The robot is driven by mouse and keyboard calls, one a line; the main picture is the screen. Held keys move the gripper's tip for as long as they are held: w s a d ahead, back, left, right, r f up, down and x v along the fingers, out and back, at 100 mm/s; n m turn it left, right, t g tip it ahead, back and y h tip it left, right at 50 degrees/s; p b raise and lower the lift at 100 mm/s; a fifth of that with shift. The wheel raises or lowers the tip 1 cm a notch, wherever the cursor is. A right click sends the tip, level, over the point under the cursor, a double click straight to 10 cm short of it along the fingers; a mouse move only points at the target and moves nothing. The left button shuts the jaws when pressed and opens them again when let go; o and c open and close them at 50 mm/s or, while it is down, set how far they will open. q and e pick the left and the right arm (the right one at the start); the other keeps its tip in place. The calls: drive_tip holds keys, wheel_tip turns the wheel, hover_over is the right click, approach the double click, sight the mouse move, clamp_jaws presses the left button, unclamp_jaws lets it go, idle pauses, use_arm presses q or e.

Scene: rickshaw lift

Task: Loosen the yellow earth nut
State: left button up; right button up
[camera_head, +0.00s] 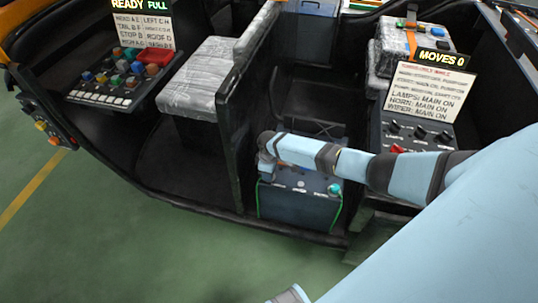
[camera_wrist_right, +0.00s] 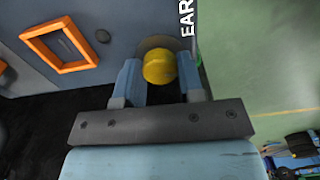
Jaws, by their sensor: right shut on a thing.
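The yellow earth nut (camera_wrist_right: 159,67) shows in the right wrist view as a round yellow knob on a grey disc, set on a dark blue-grey panel (camera_wrist_right: 120,20). My right gripper (camera_wrist_right: 159,78) has one finger on each side of the nut and is shut on it. White letters "EAR" stand beside it, cut off at the picture's edge. In the head view my right arm reaches in from the right to the dark box (camera_head: 300,205) low in the vehicle. There the nut and my fingertips are hidden by my wrist.
An orange square frame (camera_wrist_right: 60,45) sits on the panel beside the nut. In the head view a grey seat (camera_head: 203,80) and a button panel (camera_head: 118,80) are at left. A switch panel with a "MOVES 0" sign (camera_head: 434,57) is at right. Green floor (camera_head: 130,240) is clear in front.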

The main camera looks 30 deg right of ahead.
drive_tip(key=n, duration=0.4)
drive_tip(key=shift+w+n, duration=0.1)
drive_tip(key=shift+n, duration=0.3)
idle(0.4)
drive_tip(key=o, duration=0.9)
wheel_tip(320, 180, up, 14)
drive_tip(key=shift+f+p, duration=0.1)
drive_tip(key=shift+p, duration=0.9)
